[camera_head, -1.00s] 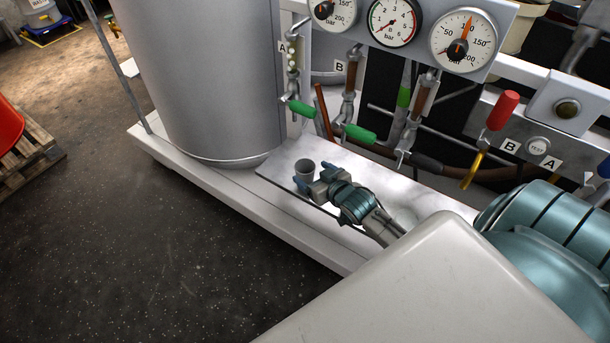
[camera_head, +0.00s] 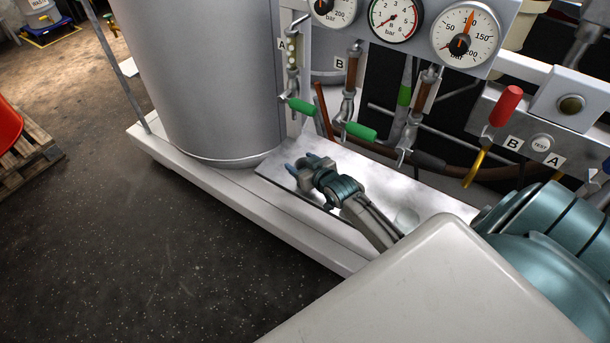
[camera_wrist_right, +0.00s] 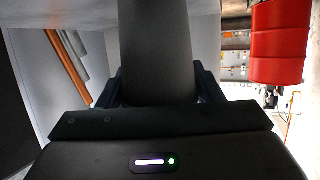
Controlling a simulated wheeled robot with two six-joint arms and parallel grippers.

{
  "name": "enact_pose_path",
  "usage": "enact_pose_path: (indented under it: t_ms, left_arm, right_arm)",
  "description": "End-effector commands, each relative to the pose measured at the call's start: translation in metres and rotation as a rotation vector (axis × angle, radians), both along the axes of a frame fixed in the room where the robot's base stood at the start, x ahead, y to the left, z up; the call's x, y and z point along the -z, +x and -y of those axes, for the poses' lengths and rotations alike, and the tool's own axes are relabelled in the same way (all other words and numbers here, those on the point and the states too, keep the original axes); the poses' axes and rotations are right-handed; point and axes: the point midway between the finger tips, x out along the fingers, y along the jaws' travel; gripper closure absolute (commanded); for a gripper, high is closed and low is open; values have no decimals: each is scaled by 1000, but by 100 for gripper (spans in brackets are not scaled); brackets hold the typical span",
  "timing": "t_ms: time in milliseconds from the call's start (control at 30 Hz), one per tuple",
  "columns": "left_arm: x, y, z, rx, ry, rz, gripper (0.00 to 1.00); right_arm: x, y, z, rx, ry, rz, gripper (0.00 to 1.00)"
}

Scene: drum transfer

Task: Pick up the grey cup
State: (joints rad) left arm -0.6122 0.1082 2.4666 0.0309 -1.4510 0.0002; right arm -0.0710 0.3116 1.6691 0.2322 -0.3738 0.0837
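My right gripper (camera_head: 302,164) is low over the pale metal plate (camera_head: 390,185) at the foot of the large grey tank. Its blue fingers are spread apart and point left, toward the tank. In the right wrist view the grey cup (camera_wrist_right: 156,50) shows as a dark shape between the two fingers (camera_wrist_right: 157,85), running from the palm to the top edge. A finger is close along each side of it. Whether they press on it cannot be told. In the head view I cannot make out the cup clearly at the gripper. My left gripper is not in view.
The grey tank (camera_head: 205,80) stands just behind and left of the gripper. Green-handled valves (camera_head: 360,131) and pipes are behind the plate, with gauges above. A red-handled lever (camera_head: 505,105) is at the right. A red drum (camera_wrist_right: 277,42) shows in the wrist view.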

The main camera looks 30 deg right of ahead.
Motion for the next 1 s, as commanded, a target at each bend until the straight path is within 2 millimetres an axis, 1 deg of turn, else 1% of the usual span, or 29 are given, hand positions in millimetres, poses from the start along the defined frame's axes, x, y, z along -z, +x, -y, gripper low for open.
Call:
enact_pose_path:
  t_ms: [33, 100, 133, 367, 467, 567, 600, 733, 900, 1000]
  left_arm:
    - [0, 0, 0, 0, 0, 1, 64]
    - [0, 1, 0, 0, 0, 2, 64]
    - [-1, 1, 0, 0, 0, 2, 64]
    - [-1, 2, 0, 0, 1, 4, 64]
    - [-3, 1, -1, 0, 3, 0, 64]
    - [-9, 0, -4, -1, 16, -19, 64]
    - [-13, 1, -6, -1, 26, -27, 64]
    - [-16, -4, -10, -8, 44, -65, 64]
    - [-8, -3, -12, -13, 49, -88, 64]
    - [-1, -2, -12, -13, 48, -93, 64]
  right_arm:
    - [0, 0, 0, 0, 0, 0, 51]
    - [0, 0, 0, 0, 0, 0, 64]
    - [0, 0, 0, 0, 0, 0, 68]
    - [-1, 0, 0, 0, 0, 0, 68]
    - [-8, 0, 0, 0, -1, 1, 68]
    - [-23, 0, 0, -1, -2, 3, 68]
    - [-32, 0, 0, -2, -2, 4, 68]
    - [-59, 0, 0, -2, -2, 4, 68]
    - [-87, 0, 0, -1, -2, 3, 68]
    - [-95, -3, 0, 2, -2, 0, 68]
